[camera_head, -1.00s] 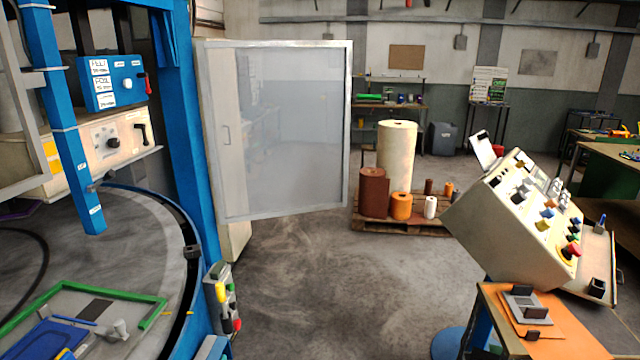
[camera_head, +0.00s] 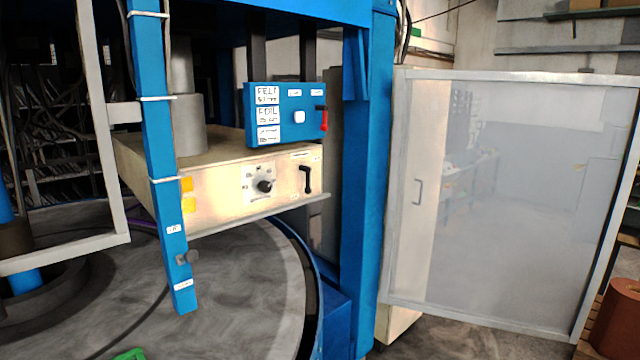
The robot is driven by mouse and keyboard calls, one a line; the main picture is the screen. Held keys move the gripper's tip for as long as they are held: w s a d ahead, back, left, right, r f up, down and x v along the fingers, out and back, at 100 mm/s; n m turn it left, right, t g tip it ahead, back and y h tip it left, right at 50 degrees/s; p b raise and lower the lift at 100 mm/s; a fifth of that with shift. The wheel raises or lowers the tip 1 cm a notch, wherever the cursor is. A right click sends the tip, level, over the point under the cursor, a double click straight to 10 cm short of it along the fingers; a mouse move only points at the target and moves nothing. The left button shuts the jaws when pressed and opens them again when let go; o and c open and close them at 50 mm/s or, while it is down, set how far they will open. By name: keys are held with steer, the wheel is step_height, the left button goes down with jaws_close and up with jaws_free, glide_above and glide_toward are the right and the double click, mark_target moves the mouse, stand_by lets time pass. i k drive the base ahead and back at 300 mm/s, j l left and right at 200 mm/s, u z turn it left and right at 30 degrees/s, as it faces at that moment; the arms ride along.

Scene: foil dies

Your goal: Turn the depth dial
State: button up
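A round black dial knob (camera_head: 265,186) sits on a white scale plate on the front of the cream press head (camera_head: 222,196), left of centre in the head view. Small marks ring it, too small to read; I cannot tell that it is the depth dial. A black crank-shaped handle (camera_head: 306,180) is on the same panel, right of the knob. A blue box (camera_head: 268,138) with white labels, a white button and a red lever stands above the panel. My gripper is not in view.
A blue upright post (camera_head: 168,230) stands in front of the press head's left end. A thick blue column (camera_head: 366,200) rises to the right. A clear framed door (camera_head: 500,210) stands open beyond it. A grey round table (camera_head: 230,290) lies below the head.

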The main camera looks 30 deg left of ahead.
mark_target(265, 186)
steer(key=i+l, duration=0.1)
steer(key=i, duration=1.15)
steer(key=i+u, duration=0.25)
steer(key=u, duration=0.15)
steer(key=i+u, duration=0.2)
steer(key=u, duration=0.15)
steer(key=i+l+u, duration=0.2)
steer(key=u, duration=0.2)
